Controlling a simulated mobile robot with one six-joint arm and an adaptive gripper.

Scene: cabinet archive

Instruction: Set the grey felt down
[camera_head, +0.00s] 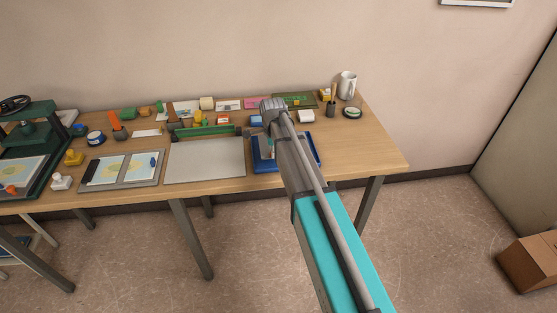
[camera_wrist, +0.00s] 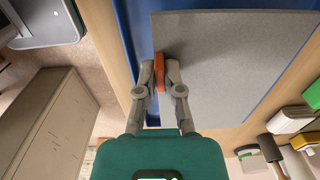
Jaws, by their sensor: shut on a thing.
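The grey felt (camera_wrist: 225,65) is a flat grey sheet in the wrist view, with an orange tab (camera_wrist: 161,72) at its near left edge. My gripper (camera_wrist: 159,76) is shut on this tab, its two fingers on either side. The felt lies over a blue tray (camera_wrist: 140,28), whose surface shows along the felt's left and lower edges. I cannot tell whether the felt touches the tray or hangs just above it. In the head view the blue tray (camera_head: 312,150) is at the right of the table, and my arm hides my gripper and most of the felt.
A pale grey board (camera_head: 205,162) with a green bar lies left of the tray. A map sheet board (camera_head: 122,170) and a green press (camera_head: 28,135) stand farther left. Small items crowd the back edge, with a white mug (camera_head: 347,86). Bare wood shows at the right end.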

